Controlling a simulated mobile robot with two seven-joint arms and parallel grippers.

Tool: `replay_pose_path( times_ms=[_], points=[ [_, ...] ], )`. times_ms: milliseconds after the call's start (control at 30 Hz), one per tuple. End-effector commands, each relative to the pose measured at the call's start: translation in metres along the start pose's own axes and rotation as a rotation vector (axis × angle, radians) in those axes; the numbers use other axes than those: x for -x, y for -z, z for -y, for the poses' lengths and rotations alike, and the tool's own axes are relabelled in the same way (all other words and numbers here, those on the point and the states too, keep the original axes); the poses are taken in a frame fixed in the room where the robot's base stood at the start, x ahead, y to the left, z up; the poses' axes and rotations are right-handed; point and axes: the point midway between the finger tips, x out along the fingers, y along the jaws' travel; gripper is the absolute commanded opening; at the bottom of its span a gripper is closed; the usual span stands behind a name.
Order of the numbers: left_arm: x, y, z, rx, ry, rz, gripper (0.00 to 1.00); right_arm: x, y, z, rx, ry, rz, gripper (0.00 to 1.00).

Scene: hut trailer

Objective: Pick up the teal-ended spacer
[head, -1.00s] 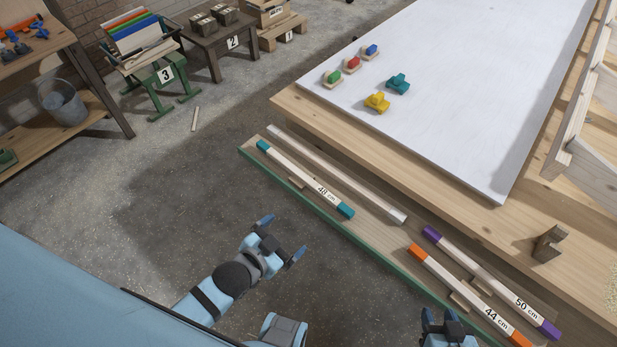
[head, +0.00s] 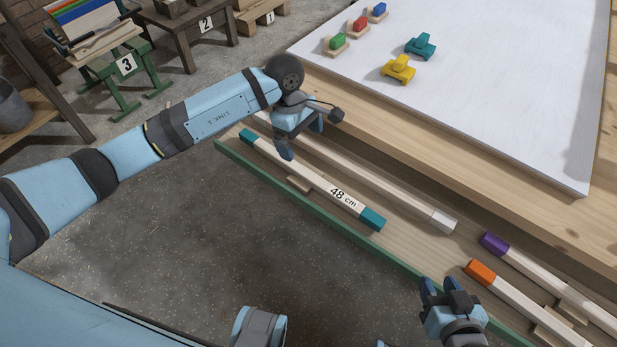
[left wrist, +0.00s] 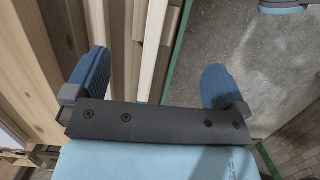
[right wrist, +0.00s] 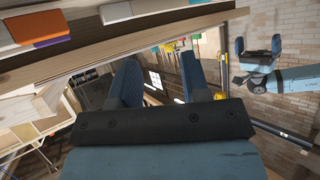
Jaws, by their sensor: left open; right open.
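The teal-ended spacer (head: 315,185) is a pale wooden bar marked "48 cm" with teal ends. It lies on the low green-edged shelf in front of the workbench, raised on small blocks. My left gripper (head: 302,137) is open and empty above the spacer's far-left part. In the left wrist view, the spacer (left wrist: 154,50) runs between the open fingers (left wrist: 155,82), apart from both. My right gripper (head: 442,286) is open and empty near the shelf's front edge, left of the orange-ended bar; its fingers also show in the right wrist view (right wrist: 160,82).
An orange-ended bar (head: 515,300) and a purple-ended bar (head: 550,280) lie to the right on the shelf (head: 410,246). The white-topped workbench (head: 500,110) with small coloured pieces stands behind. The floor (head: 220,230) in front is clear.

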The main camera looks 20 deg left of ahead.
Motion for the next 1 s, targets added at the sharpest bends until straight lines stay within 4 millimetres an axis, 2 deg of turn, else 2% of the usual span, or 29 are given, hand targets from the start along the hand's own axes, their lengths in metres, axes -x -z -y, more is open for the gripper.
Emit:
replay_pose_path(
  times_ms=[67,167,400,500,667,833,1000],
  points=[
    [-0.003,0.011,-0.002,-0.012,0.007,-0.054,1.0,-0.002,-0.004,0.0,-0.001,0.002,-0.002,0.43],
    [-0.014,0.016,-0.002,-0.016,0.012,-0.073,1.0,-0.002,-0.003,0.0,-0.002,0.003,-0.005,0.43],
    [-0.061,0.018,-0.002,-0.014,0.011,-0.069,1.0,-0.003,-0.003,0.001,-0.006,0.008,-0.017,0.43],
    [-0.074,0.019,-0.002,-0.014,0.01,-0.068,1.0,-0.003,-0.003,0.002,-0.007,0.01,-0.02,0.43],
    [-0.084,0.019,-0.002,-0.015,0.008,-0.068,1.0,-0.003,-0.003,0.002,-0.008,0.011,-0.023,0.43],
    [-0.108,0.02,-0.003,-0.014,0.01,-0.064,1.0,-0.005,-0.006,0.003,-0.013,0.015,-0.031,0.43],
    [-0.129,0.022,-0.004,-0.014,0.009,-0.066,1.0,-0.006,0.006,0.008,-0.021,0.03,-0.086,0.43]
  ],
)
